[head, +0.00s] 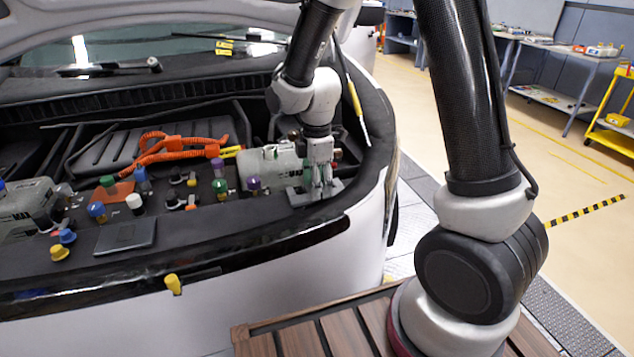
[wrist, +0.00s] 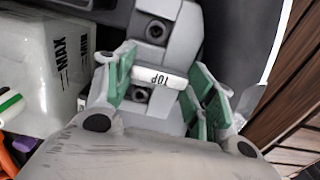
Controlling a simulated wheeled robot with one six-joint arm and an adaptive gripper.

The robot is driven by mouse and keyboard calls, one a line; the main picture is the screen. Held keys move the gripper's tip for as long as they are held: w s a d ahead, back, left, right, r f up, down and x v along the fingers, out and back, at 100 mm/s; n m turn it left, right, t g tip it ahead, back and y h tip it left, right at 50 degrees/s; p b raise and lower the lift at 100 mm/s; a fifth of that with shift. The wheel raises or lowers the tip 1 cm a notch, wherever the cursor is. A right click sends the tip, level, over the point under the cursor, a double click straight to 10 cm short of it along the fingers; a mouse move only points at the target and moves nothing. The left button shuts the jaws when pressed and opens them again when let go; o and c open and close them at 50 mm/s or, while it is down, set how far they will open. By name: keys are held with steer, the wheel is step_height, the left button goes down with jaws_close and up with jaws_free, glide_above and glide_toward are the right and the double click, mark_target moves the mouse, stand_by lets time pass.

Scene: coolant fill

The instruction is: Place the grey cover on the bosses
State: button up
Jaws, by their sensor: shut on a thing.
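My gripper (head: 322,182) is shut, and its green finger pads show in the wrist view (wrist: 170,92). The cover also shows under my fingers in the head view (head: 298,197), at the right end of the engine bay. Two round fittings with dark centres, one on each side of the label, look like the bosses (wrist: 155,30). I cannot tell whether the cover touches them. My fingers and gripper body hide part of it.
A pale tank with dark lettering (head: 270,167) stands just left of my gripper, and also shows in the wrist view (wrist: 45,65). Several coloured caps, orange cables (head: 175,150) and a flat dark grey plate (head: 125,235) lie further left. The car's front edge is close by.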

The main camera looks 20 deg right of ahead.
steer(key=o, duration=1)
steer(key=shift+f, duration=0.1)
step_height(320, 180, up, 12)
steer(key=f, duration=0.1)
steer(key=s+d+r+m+t, duration=0.2)
steer(key=s+d+r+m, duration=0.5)
steer(key=s+d+r, duration=0.15)
steer(key=s+d+r+m+t, duration=0.2)
steer(key=s+d+m, duration=0.4)
steer(key=s+m, duration=0.5)
steer(key=shift+s+d+r, duration=0.2)
steer(key=shift+s+r, duration=0.05)
steer(key=shift+s, duration=0.5)
